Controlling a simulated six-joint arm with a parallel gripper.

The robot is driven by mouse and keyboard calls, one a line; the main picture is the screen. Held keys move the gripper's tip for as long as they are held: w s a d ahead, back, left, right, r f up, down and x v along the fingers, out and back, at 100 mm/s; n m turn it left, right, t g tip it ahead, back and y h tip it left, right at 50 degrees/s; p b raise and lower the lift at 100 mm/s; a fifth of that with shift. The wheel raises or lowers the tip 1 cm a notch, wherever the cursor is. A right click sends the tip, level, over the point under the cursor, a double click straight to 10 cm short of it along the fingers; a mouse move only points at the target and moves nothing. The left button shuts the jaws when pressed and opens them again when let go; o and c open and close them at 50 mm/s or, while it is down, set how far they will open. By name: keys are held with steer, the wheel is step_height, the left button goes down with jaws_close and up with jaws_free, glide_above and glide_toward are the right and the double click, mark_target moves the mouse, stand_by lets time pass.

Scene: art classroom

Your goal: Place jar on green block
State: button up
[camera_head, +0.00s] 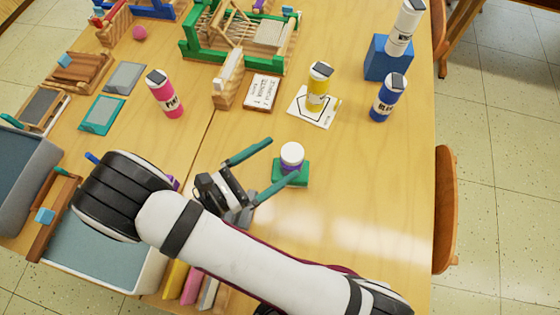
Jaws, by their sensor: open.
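The small jar (291,156), with a white lid and a purple band, appears upright on top of the green block (301,178). The block lies on the table, right of the middle. My gripper (283,157) is open. One finger points up and to the right, left of the jar. The other finger reaches in front of the jar's lower part and the block. The jar shows near the fingertips. Whether either finger touches it I cannot tell. Part of the block is hidden behind the near finger.
A yellow bottle (319,87) stands on a white card behind the jar. A blue bottle (385,98) and a blue block (386,62) bearing a white bottle (405,30) stand at back right. A pink bottle (165,93) stands left. The table's right front is clear.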

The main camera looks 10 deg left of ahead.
steer(key=s+d+r+m+g+h, duration=0.1)
steer(key=d+r+m+g, duration=0.3)
steer(key=d+m+g, duration=0.25)
steer(key=s+d+r+m+g, duration=0.1)
steer(key=d+r+m+g, duration=0.3)
steer(key=d+m+g, duration=0.25)
steer(key=s+d+r+m+y, duration=0.1)
steer(key=s+m+y, duration=0.3)
steer(key=m+y, duration=0.3)
steer(key=s+d+r+m+g+y, duration=0.1)
steer(key=s+m+y, duration=0.3)
steer(key=m, duration=0.9)
steer(key=y, duration=0.3)
steer(key=shift+s+r, duration=0.4)
